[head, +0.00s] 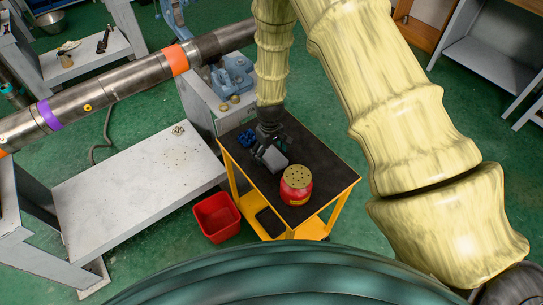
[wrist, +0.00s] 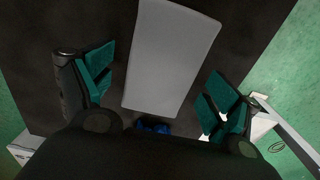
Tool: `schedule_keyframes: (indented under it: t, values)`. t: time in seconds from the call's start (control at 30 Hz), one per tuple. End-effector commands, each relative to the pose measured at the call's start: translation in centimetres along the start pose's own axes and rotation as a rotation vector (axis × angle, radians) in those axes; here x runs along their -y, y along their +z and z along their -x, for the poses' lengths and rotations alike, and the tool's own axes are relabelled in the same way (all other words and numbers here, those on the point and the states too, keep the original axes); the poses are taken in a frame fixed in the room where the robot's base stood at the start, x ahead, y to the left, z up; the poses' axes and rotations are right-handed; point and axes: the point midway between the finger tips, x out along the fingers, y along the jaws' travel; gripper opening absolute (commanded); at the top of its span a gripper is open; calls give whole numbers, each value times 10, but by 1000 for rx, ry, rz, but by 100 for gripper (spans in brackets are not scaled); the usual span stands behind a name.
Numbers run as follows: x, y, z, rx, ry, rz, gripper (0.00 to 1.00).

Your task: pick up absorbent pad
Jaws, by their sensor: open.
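The absorbent pad looks to be the flat grey rectangle (wrist: 172,57) in the wrist view, lying on the dark top of the yellow cart. In the head view the grey pad (head: 274,158) is partly covered by my gripper. My gripper (head: 265,150) is above the cart, pointing down at the pad. In the wrist view my gripper (wrist: 158,95) is open, with one green-padded finger on each side of the pad's near part. I see gaps between the fingers and the pad. The height of the fingertips above the cart top is hard to tell.
A red can with a perforated yellowish top (head: 296,185) stands on the cart (head: 335,172), right of the pad. A blue object (head: 246,138) lies left of my gripper. A red bin (head: 216,217) is on the floor. A grey bench (head: 140,190) and a large pipe (head: 115,85) are at left.

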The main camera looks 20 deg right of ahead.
Motion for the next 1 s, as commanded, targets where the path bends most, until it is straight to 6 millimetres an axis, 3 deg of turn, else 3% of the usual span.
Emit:
schedule_keyframes:
  t: [0.27,0.53,0.67,1.0]
  values:
    - [0,0,-2,-1,0,0,89]
    - [0,0,-2,-1,0,0,42]
    - [0,0,-2,-1,0,0,37]
    - [0,-1,6,-3,1,0,36]
